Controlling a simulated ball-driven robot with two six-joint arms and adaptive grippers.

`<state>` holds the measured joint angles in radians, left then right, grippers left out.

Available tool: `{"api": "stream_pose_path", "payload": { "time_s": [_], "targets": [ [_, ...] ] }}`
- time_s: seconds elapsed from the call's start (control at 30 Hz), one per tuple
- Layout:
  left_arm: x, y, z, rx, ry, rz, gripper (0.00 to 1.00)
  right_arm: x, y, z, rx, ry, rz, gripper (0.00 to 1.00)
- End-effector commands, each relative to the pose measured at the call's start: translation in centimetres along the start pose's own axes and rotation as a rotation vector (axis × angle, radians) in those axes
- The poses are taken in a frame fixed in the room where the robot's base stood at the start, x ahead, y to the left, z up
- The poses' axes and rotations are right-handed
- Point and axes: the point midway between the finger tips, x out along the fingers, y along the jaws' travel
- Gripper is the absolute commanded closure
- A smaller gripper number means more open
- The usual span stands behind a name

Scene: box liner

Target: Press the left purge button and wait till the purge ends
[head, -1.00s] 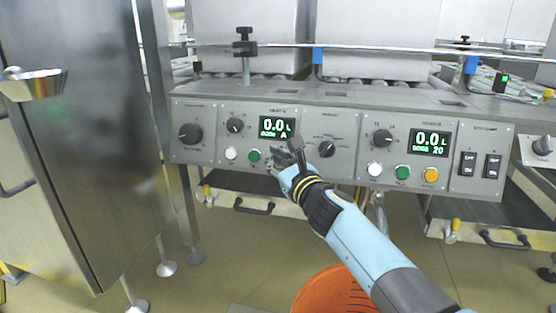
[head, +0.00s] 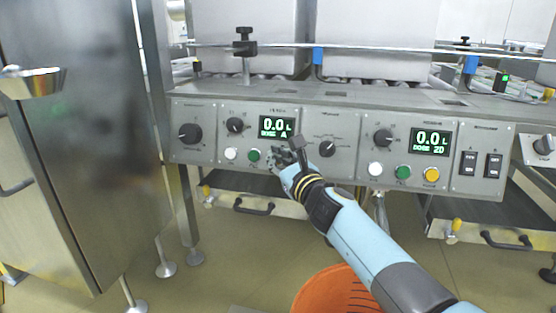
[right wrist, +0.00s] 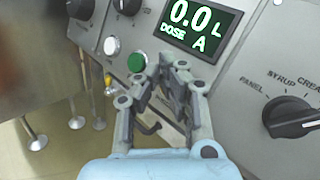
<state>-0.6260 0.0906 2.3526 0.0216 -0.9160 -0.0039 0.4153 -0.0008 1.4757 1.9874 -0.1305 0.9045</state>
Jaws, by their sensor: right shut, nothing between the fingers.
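The left control group shows a display (head: 276,127) reading 0.0 L, DOSE A, with a white button (head: 230,153) and a green button (head: 253,155) below it. The right group has a yellow button (head: 431,175) right of its green one; the matching spot on the left group is hidden behind my right gripper (head: 278,158). That gripper is shut and empty, its fingertips close to the panel, just right of the green button. In the right wrist view, the fingers (right wrist: 173,68) cover that spot; I cannot tell whether they touch anything. My left gripper is not in view.
The right display (head: 431,142) reads 0.0 L. A selector knob (head: 327,149) sits just right of my gripper. An orange bucket (head: 330,292) stands on the floor below my arm. A steel cabinet (head: 75,130) stands at the left.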

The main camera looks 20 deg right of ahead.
Motion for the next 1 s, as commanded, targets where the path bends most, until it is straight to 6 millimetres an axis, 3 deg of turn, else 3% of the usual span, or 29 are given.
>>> {"api": "stream_pose_path", "payload": {
  "time_s": [0.53, 1.0],
  "targets": [
    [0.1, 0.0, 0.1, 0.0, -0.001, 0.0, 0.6, 0.1, -0.1, -0.1, 0.001, 0.001, 0.0, 1.0],
    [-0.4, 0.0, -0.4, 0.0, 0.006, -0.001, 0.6, -1.0, 0.7, 0.6, 0.001, 0.0, 0.0, 1.0]
  ]
}}
